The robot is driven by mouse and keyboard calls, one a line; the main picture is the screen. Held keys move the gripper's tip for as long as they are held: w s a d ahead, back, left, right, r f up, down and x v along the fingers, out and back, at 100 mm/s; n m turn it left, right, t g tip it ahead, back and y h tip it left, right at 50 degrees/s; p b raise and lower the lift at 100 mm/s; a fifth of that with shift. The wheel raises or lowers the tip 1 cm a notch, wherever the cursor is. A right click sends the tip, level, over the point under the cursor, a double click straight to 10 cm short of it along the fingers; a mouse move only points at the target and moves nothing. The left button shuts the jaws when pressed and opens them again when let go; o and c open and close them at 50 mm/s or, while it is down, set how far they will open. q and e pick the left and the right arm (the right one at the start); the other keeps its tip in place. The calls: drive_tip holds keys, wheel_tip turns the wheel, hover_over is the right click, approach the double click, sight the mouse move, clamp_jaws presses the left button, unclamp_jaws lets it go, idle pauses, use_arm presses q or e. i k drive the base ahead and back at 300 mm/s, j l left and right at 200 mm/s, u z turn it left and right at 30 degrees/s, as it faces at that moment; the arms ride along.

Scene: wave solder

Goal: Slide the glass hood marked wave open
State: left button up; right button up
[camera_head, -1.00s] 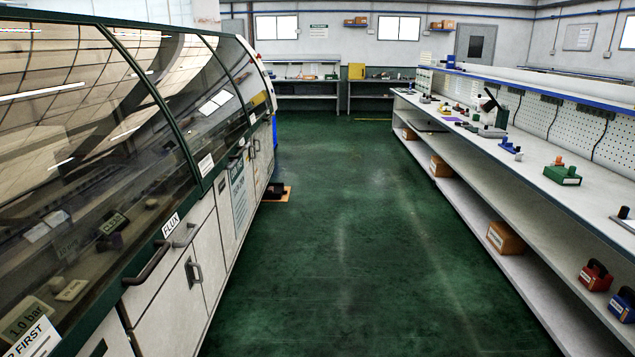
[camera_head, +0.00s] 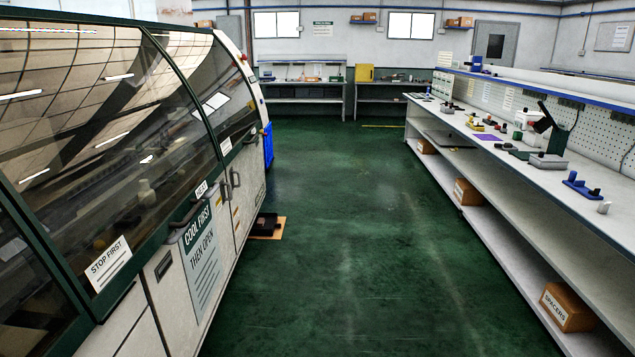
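A long machine with curved glass hoods in dark green frames fills the left side. The nearer large glass hood (camera_head: 120,120) is down and has a small label (camera_head: 201,189) that seems to read HEAT, with a dark bar handle (camera_head: 186,216) below it. The farther glass hood (camera_head: 232,95) is also down. Its small label (camera_head: 226,146) is too small to read, so I cannot tell if it is the wave hood. Neither of my grippers is in view.
A sign (camera_head: 200,260) reads COOL FIRST THEN OPEN. A black object on a brown mat (camera_head: 268,228) lies by the machine's far base. A long bench (camera_head: 540,175) with shelves and small parts lines the right. The green floor (camera_head: 350,230) between is clear.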

sight(224, 97)
drive_tip(key=i, duration=2.3)
